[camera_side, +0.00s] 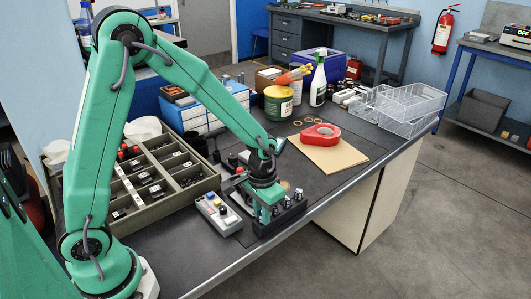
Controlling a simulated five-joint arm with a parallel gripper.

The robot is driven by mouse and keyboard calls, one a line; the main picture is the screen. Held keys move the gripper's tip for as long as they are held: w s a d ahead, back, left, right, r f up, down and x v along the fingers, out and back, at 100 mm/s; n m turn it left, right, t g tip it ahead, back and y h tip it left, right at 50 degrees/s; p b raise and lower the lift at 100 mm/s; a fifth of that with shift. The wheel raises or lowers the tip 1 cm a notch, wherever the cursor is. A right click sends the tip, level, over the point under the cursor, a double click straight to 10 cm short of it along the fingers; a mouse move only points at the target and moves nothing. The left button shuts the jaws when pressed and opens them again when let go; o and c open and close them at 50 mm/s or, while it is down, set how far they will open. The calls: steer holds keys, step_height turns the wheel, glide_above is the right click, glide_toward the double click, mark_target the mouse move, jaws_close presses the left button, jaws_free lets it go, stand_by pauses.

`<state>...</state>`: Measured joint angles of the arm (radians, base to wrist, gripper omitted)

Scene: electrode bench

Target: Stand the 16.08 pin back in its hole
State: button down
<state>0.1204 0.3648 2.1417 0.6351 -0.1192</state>
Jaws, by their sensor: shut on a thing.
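My gripper (267,208) points down at the front of the bench, directly over a dark pin block (264,231). It is shut on a pin that is mostly hidden by the jaws. Several short pins (297,196) stand in the block to the right of the jaws. I cannot read any size marks at this distance. The hole under the jaws is hidden, so I cannot tell whether the held pin's lower end is in it or above it.
A grey box with coloured knobs (219,214) sits close left of the block. A divided tray (123,229) lies farther left. The bench's front edge (300,228) is near. Bare bench lies right of the block.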

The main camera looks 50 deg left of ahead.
steer(key=c, duration=1.2)
jaws_free()
steer(key=shift+c, duration=0.2)
steer(key=shift+r, duration=3.9)
steer(key=shift+r, duration=2.5)
